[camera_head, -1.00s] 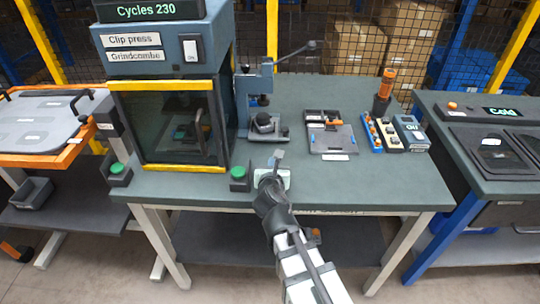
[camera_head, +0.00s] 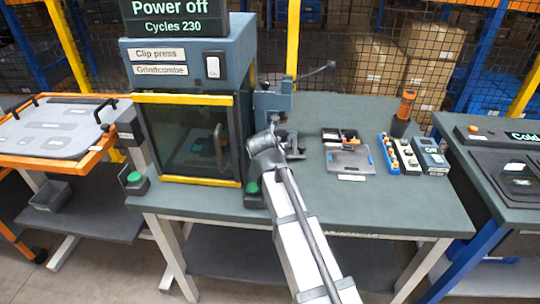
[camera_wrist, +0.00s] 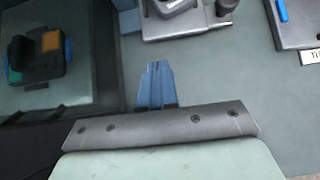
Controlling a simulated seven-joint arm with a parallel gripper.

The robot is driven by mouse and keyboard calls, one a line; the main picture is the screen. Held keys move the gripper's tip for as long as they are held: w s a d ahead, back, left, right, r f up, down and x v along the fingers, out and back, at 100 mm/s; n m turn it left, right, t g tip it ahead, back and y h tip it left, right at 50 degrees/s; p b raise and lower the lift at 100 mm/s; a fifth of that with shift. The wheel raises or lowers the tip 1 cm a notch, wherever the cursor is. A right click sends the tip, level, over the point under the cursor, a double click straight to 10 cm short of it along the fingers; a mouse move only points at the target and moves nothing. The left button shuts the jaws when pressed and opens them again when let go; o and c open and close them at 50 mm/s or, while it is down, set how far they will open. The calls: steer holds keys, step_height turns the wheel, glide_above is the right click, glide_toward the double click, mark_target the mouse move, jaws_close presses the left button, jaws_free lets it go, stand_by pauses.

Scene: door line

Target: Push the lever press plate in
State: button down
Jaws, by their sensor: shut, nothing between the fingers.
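The lever press (camera_head: 272,98) is a blue-grey column with a long lever (camera_head: 312,73) ending in a black ball, standing right of the clip press. Its metal plate (camera_head: 297,152) shows at the foot, partly hidden by my arm. In the wrist view the plate (camera_wrist: 200,30) lies at the top, with dark parts on it. My gripper (camera_wrist: 157,75) is shut and empty; its blue fingers point toward the plate with a gap of bench between them. In the head view my wrist mostly hides the gripper and the press base.
The clip press (camera_head: 185,110) stands left of the lever press, its display reading "Power off". Green buttons (camera_head: 135,178) sit at the bench's front. A tray (camera_head: 350,158), an orange-topped tool (camera_head: 405,108) and small boxes (camera_head: 430,152) stand to the right. The bench's right front is clear.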

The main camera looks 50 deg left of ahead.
steer(key=x, duration=0.7)
steer(key=shift+w+a+f, duration=0.2)
steer(key=shift+f, duration=0.05)
steer(key=w+a, duration=0.3)
steer(key=shift+d+r, duration=0.1)
steer(key=shift+r, duration=0.05)
stand_by(0.3)
steer(key=v, duration=1)
steer(key=shift+s, duration=0.1)
